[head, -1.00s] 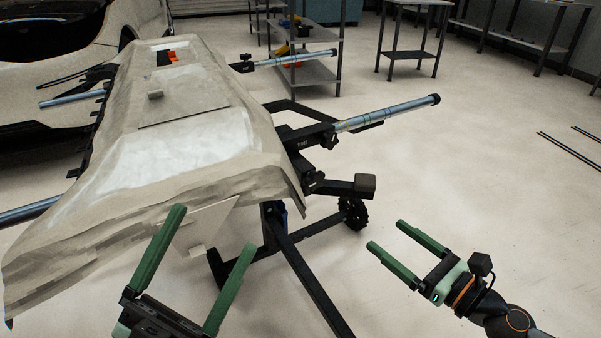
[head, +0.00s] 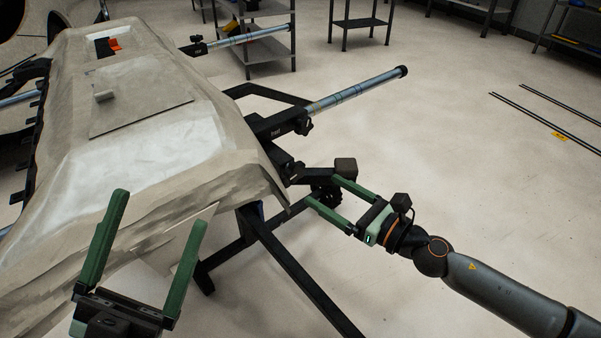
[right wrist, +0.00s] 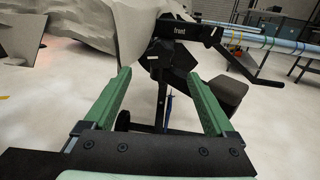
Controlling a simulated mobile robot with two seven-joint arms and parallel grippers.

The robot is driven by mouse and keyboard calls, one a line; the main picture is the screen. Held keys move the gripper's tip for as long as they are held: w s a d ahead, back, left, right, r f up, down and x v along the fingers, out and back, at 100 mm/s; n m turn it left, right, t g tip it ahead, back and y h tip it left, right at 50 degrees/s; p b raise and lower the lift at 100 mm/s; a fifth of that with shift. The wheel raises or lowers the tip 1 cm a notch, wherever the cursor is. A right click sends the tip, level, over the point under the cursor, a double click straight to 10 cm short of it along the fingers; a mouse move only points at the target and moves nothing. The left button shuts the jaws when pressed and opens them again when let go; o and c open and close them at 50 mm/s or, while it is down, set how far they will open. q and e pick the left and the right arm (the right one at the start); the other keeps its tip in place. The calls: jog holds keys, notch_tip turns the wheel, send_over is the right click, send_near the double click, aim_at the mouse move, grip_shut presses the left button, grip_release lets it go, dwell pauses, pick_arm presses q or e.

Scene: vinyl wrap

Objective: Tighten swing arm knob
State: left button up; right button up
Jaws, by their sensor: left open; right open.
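The black swing arm (head: 275,132) juts from the right side of the wrapped panel stand, with a silver tube (head: 355,92) in it. A small dark knob (head: 305,125) sits at the tube clamp, and another dark knob (head: 298,168) is lower, by the bracket. My right gripper (head: 322,190) is open and empty, just right of and below the lower knob. In the right wrist view the arm marked "front" (right wrist: 185,30) is ahead, beyond the open fingers (right wrist: 158,73). My left gripper (head: 160,207) is open and empty, in front of the panel.
The beige wrapped panel (head: 165,135) fills the left. A black block (head: 345,167) is close to my right fingers. A stand leg (head: 300,275) runs along the floor below. Shelves (head: 265,45) stand at the back. The floor at right is mostly clear, with thin rods (head: 545,122).

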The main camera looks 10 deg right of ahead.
aim_at(298, 175)
jog(key=x, duration=0.8)
jog(key=c, duration=1.3)
